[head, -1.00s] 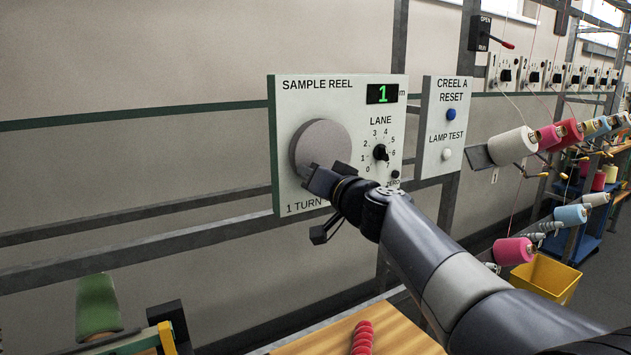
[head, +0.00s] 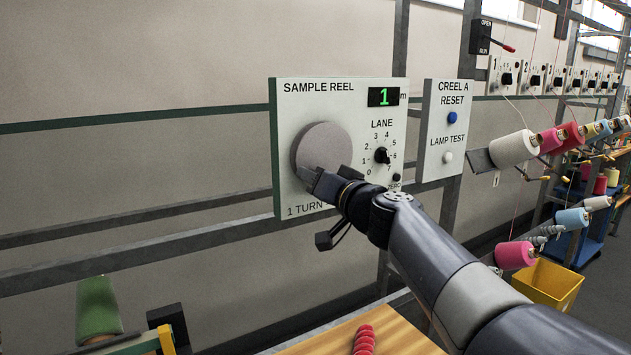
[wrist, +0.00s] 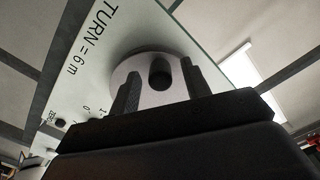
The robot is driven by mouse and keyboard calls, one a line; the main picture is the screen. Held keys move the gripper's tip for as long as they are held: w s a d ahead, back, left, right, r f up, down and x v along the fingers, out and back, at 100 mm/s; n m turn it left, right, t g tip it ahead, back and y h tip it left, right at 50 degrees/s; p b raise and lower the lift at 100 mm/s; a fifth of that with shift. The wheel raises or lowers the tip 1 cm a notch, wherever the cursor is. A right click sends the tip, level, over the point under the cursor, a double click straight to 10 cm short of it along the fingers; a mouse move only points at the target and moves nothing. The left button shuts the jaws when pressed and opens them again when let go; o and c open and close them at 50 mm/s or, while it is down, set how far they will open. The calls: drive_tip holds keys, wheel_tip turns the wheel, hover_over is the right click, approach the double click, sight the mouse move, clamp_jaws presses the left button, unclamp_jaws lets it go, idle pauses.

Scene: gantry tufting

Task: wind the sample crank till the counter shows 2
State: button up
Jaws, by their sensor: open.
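The sample reel panel (head: 294,110) is on the frame ahead, and its green counter (head: 383,96) reads 1. The crank is a round grey disc (head: 323,146) on the panel's left half. In the wrist view the disc (wrist: 128,72) carries a dark round knob (wrist: 160,74). My gripper (head: 318,178) is at the disc's lower edge in the head view, where it hides the knob. In the wrist view my gripper (wrist: 160,78) is open, with one finger on each side of the knob and small gaps showing. I cannot tell whether a finger touches it.
The lane dial (head: 382,155) and the zero button (head: 396,177) are right of the disc. The Creel A panel (head: 434,130) with a blue button (head: 452,117) and a white button (head: 447,157) stands further right. Yarn cones (head: 514,149) hang beyond.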

drive_tip(key=b+v, duration=0.2)
drive_tip(key=v, duration=0.7)
drive_tip(key=shift+s, duration=0.2)
drive_tip(key=p+x, duration=0.2)
drive_tip(key=x, duration=0.8)
drive_tip(key=shift+w+p, duration=0.2)
drive_tip(key=shift+p, duration=0.15)
drive_tip(key=shift+w+a, duration=0.15)
drive_tip(key=shift+w, duration=0.15)
drive_tip(key=shift+s+f+n, duration=0.1)
drive_tip(key=shift+n, duration=0.2)
